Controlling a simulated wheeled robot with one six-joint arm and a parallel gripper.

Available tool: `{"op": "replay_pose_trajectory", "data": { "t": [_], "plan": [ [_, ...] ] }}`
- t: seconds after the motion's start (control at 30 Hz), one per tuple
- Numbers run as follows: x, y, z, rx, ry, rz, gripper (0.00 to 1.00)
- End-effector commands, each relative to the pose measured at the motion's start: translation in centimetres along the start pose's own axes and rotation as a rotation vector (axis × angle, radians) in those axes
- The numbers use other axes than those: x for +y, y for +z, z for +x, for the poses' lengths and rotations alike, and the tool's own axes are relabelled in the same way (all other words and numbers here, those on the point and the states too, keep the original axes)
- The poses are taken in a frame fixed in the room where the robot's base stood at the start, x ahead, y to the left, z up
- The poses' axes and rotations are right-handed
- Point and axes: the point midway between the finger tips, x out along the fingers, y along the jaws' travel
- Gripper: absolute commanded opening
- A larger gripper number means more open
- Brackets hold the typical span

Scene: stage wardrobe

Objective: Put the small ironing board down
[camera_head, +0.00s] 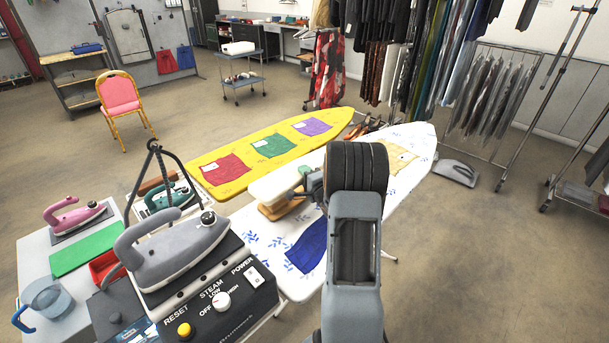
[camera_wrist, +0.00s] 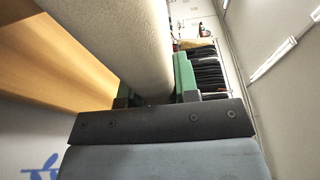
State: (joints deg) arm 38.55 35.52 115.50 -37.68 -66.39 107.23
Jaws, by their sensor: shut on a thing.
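The small ironing board (camera_head: 270,187) has a pale padded top over a wooden base. In the head view it is over the large white ironing board with blue leaf print (camera_head: 415,143). My gripper (camera_head: 304,178) is shut on its right end, partly hidden behind my arm. In the wrist view the pale padded top of the small ironing board (camera_wrist: 125,35) runs between my gripper's green-padded fingers (camera_wrist: 155,88), with its wooden part at the left. I cannot tell whether its base touches the large board.
A dark blue cloth (camera_head: 308,247) and a yellowish cloth (camera_head: 395,157) lie on the large white board. A yellow ironing board (camera_head: 245,148) with coloured cloths stands behind. A steam iron (camera_head: 170,245) on its black unit stands at the front left.

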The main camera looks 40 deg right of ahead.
Motion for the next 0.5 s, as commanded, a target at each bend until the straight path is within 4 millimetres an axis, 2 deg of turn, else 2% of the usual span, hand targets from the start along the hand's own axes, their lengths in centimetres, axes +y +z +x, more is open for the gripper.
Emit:
{"op": "replay_pose_trajectory", "data": {
  "t": [0.03, 0.3, 0.5],
  "plan": [
    [0.22, 0.0, 0.0, 0.0, 0.0, 0.0, 0.3],
    [0.11, 0.0, 0.0, 0.0, 0.0, 0.0, 0.54],
    [0.07, 0.01, 0.0, 0.0, 0.0, 0.0, 0.54]
  ]
}}
